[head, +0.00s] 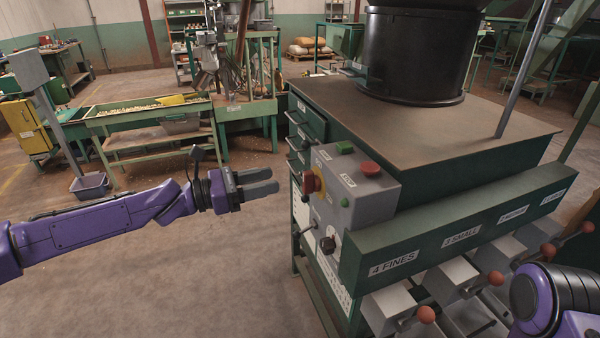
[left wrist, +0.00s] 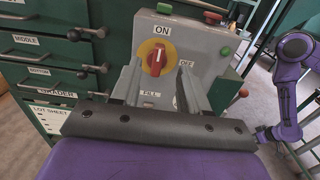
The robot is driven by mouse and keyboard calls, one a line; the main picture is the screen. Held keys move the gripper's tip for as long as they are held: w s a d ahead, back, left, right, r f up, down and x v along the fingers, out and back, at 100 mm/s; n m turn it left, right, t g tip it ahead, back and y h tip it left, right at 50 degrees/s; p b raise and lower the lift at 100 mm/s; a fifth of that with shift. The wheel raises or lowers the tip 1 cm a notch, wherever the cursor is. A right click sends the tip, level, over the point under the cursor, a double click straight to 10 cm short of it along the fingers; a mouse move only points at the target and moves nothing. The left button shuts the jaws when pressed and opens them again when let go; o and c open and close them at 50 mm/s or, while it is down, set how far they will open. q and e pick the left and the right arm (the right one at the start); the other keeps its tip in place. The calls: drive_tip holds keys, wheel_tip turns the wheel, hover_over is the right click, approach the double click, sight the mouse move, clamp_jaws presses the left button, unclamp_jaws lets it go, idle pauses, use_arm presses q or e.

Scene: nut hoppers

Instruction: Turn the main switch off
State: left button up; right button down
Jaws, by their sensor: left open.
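The main switch (head: 313,184) is a red rotary knob on a yellow plate, on the left face of a grey control box (head: 372,198). In the left wrist view the switch (left wrist: 156,58) stands with its handle upright, near labels reading ON above, OFF at right and FILL below. My left gripper (head: 276,181) is open and empty, a short way left of the switch and apart from it. In the left wrist view its two fingers (left wrist: 157,88) point toward the box, with the switch between and beyond them.
The green machine bears labelled chutes with red-ball levers (head: 426,314). Drawer handles (left wrist: 88,32) lie left of the switch. Open floor lies around my left arm.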

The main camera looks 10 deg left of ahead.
sight(303, 174)
use_arm(q)
drive_tip(key=x, duration=0.8)
drive_tip(key=shift+w+d+f, duration=0.2)
drive_tip(key=shift+w+d, duration=0.05)
drive_tip(key=shift+d, duration=0.05)
clamp_jaws()
